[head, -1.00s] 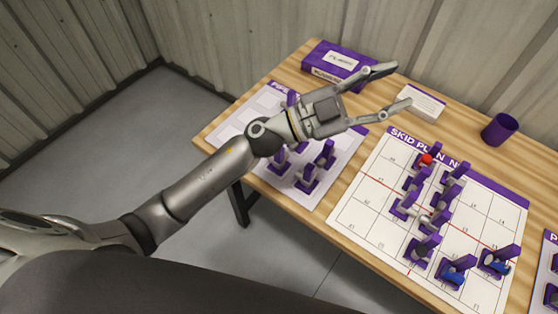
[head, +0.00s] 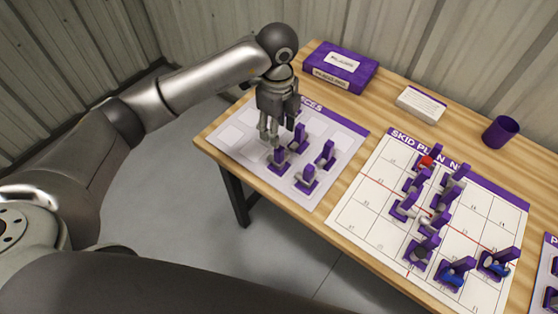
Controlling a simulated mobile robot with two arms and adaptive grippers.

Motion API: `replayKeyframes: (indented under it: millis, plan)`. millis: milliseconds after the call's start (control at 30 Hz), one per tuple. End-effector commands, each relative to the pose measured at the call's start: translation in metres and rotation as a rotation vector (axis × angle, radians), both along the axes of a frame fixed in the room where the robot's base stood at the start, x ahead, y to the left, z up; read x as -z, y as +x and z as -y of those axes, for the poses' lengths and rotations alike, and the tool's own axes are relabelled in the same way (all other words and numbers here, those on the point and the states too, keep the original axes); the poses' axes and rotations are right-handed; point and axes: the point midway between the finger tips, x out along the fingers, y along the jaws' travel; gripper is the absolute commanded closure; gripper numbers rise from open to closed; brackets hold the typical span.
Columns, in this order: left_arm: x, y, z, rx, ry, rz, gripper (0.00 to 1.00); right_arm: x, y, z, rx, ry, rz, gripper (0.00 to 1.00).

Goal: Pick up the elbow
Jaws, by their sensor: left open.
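My left gripper (head: 269,137) points down over the left part of the pieces mat (head: 236,133). Its fingers are open, with the tips close to a purple stand (head: 278,158). More small pieces with purple uprights stand on this mat: one behind (head: 299,137), one to the right (head: 326,152) and one in front (head: 307,176). I cannot tell which piece is the elbow; grey parts on the stands are too small to make out. The gripper hides part of the mat behind it. My right gripper is out of view.
The skid plan mat (head: 365,215) lies to the right with several purple-stand pieces, one with a red part (head: 426,162). A purple box (head: 341,65), a white card block (head: 421,103) and a purple cup (head: 500,131) stand along the back. Another mat shows at the right edge.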

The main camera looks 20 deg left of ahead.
Motion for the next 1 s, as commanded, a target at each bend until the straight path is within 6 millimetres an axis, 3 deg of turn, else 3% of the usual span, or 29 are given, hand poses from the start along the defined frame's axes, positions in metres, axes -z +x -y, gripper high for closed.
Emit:
replayKeyframes:
  millis: [200,467,700,1000]
  plan:
    - [0.034,-0.001,0.000,0.000,0.001,-0.006,0.55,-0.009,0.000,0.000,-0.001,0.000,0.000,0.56]
    - [0.056,-0.002,0.001,0.003,-0.001,-0.005,0.55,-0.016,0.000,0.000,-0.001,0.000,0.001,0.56]
    - [0.092,-0.002,0.003,0.002,-0.001,-0.005,0.55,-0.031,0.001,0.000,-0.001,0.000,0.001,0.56]
    - [0.103,-0.001,0.003,0.003,-0.003,-0.001,0.55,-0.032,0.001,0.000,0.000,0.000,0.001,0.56]
